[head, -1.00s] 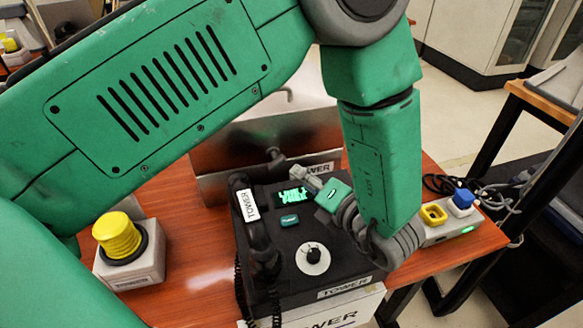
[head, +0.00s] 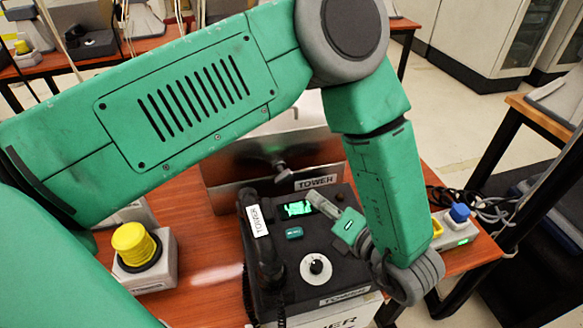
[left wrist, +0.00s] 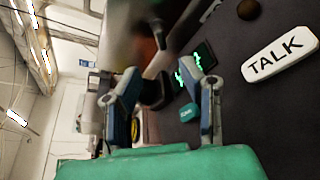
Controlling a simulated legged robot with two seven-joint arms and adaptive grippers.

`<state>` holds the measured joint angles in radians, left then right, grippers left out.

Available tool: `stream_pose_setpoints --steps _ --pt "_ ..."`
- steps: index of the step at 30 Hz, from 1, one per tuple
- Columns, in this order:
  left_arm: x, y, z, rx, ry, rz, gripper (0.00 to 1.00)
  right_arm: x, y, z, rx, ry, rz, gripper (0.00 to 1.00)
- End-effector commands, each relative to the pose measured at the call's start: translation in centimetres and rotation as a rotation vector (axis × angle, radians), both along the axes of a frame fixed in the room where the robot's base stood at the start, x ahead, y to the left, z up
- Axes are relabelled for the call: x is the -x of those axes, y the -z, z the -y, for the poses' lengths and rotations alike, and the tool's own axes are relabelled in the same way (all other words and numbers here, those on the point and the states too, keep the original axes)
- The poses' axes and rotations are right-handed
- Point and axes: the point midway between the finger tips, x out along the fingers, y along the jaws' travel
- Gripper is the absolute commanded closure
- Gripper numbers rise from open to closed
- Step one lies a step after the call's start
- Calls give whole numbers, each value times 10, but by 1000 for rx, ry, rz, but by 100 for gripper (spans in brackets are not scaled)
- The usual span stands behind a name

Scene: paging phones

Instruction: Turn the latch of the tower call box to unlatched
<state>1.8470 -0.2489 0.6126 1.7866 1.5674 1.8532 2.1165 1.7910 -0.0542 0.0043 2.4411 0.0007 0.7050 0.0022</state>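My left gripper (head: 314,200) is beside the display, right of and nearer than that handle. In the left wrist view its two fingers (left wrist: 160,105) are apart, with a blurred dark knob-like part beyond them. My right gripper is not seen.
A yellow push button (head: 135,243) on a grey base stands left of the call box. A grey box with a blue button (head: 460,212) and cables lies at the right. My green left arm crosses the upper view. Bare red-brown tabletop (head: 210,260) lies left of the handset.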

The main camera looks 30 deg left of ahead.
Motion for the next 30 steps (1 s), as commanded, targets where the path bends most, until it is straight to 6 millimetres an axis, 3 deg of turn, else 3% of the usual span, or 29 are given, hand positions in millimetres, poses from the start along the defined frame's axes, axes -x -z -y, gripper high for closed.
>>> stream_pose_setpoints --steps 5,18,24,30 --pt "-7 6 -18 -1 -4 2 66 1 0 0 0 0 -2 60" --pt "-40 26 -97 -2 -2 1 66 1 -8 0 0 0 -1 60" --pt "-48 31 -116 -1 -1 1 66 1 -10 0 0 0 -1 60" --pt "-50 33 -121 -3 -1 1 66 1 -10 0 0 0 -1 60"
